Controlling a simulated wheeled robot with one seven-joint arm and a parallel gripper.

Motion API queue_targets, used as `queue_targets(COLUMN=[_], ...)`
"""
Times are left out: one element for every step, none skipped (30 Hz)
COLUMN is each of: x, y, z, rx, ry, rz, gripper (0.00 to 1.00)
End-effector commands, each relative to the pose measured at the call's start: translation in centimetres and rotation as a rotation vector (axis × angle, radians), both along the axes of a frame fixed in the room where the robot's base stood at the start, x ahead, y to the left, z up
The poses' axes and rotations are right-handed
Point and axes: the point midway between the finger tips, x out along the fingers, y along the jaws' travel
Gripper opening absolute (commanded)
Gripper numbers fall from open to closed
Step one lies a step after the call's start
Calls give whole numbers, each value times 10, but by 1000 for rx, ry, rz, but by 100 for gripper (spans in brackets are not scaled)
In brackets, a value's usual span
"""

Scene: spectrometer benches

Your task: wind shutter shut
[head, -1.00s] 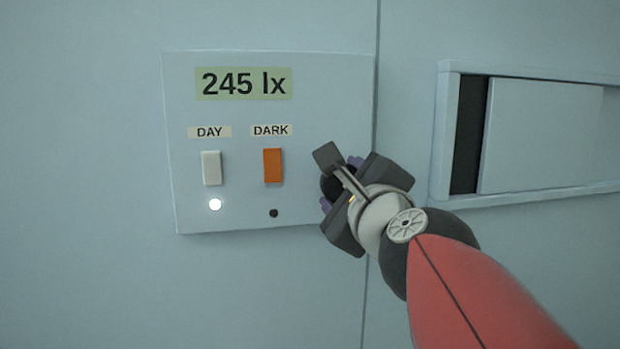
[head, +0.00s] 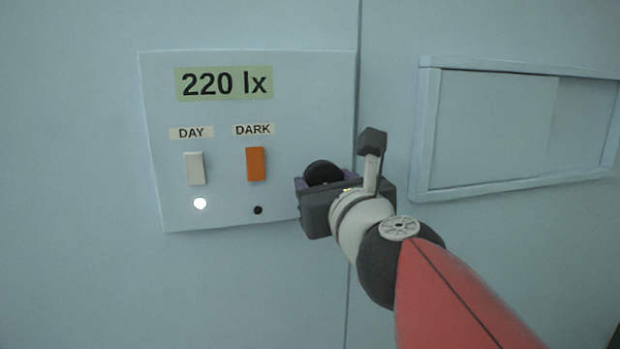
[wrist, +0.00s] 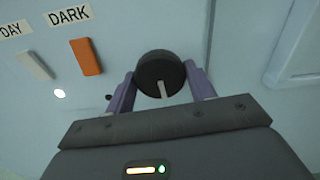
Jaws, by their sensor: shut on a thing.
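My gripper (head: 322,180) is shut on a round black knob (head: 322,172) at the right side of the control panel. In the wrist view, the purple fingers of my gripper (wrist: 160,88) press on either side of the knob (wrist: 160,68), which has a pale pointer line toward the bottom of the picture. The shutter (head: 498,118) is a pale panel in a framed wall opening at the right; no dark gap shows at its left edge. The panel's display (head: 224,83) reads 220 lx.
The panel (head: 300,120) carries a white DAY switch (head: 195,168) with a lit lamp (head: 200,204) below it. Beside it is an orange DARK switch (head: 256,164) with an unlit lamp (head: 258,210). The shutter's frame (head: 425,130) stands out from the wall.

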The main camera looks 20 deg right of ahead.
Motion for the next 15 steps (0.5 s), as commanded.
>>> queue_targets(x=[0,0,0,0,0,0,0,0,0,0,0,0,0,0,0], y=[0,1,0,0,0,0,0,0,0,0,0,0,0,0,0], z=[1,0,0,0,0,0,0,0,0,0,0,0,0,0,0], rx=[23,36,52,62,72,83,90,96,102,106,109,112,115,116,117], ry=[0,0,1,1,1,1,1,1,1,1,1,1,1,1,1], rz=[2,2,2,2,2,2,1,1,1,1,1,1,1,1,1], gripper=[32,32,32,32,32,32,32,32,32,32,32,32,32,32,32])
